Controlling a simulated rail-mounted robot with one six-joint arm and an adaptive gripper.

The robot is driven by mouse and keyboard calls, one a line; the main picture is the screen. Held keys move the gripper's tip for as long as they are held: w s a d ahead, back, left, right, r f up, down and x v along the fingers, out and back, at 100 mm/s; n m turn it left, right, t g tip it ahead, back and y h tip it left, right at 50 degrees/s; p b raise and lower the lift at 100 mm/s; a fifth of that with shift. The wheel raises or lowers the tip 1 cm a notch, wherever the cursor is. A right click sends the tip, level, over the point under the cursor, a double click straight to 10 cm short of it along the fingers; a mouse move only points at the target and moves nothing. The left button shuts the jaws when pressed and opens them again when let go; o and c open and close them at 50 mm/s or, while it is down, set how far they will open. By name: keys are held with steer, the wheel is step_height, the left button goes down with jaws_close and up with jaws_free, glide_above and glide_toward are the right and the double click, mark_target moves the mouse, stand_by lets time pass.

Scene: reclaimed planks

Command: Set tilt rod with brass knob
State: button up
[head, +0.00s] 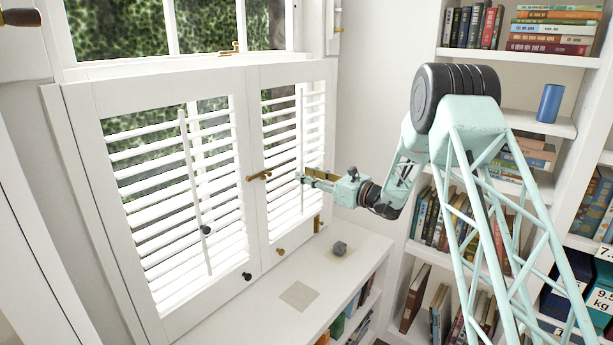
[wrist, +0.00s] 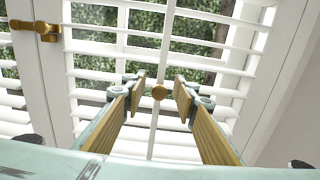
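The right shutter panel (head: 262,215) has white slats with gaps between them and a vertical white tilt rod (head: 301,130). In the wrist view a round brass knob (wrist: 159,92) sits on that tilt rod (wrist: 153,130). My gripper (head: 303,177) is at the right panel, in front of the rod. In the wrist view my gripper (wrist: 159,84) is open, with one finger on each side of the knob and a visible gap to each. How deep the knob sits between the fingertips is hard to tell. In the head view my gripper hides it.
The left shutter panel (head: 118,228) has its own tilt rod with a dark knob (head: 206,229). A brass latch (head: 259,175) joins the panels' middle; it also shows in the wrist view (wrist: 45,30). A small grey object (head: 340,247) lies on the ledge below. Bookshelves (head: 520,58) stand right.

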steer(key=v, duration=1.2)
steer(key=shift+r, duration=0.1)
stand_by(0.4)
steer(key=s+a+r+n+g, duration=0.3)
steer(key=s+r, duration=0.2)
steer(key=s, duration=0.3)
steer(key=s+a+r+n+g, duration=0.2)
steer(key=s+r+n, duration=0.25)
steer(key=s, duration=0.35)
steer(key=s+r+n+g+h, duration=0.2)
steer(key=s+r+n, duration=0.1)
steer(key=s, duration=0.7)
steer(key=s+r+n+g+h, duration=0.1)
steer(key=s+r+n+g, duration=0.15)
steer(key=s, duration=0.75)
steer(key=s+d+r+n+h, duration=0.1)
steer(key=s+d+n+h, duration=0.3)
steer(key=s, duration=0.6)
steer(key=s+d+n+h, duration=0.2)
steer(key=s+d, duration=0.3)
steer(key=s, duration=0.5)
steer(key=s+d+f+n+t+h, duration=0.1)
steer(key=s+d+n+t+h, duration=0.2)
steer(key=s+d, duration=1.2)
steer(key=shift+s+d+n+t+h, duration=0.4)
steer(key=shift+d+n+h, duration=0.5)
steer(key=shift+n+h, duration=0.5)
steer(key=shift+w, duration=0.1)
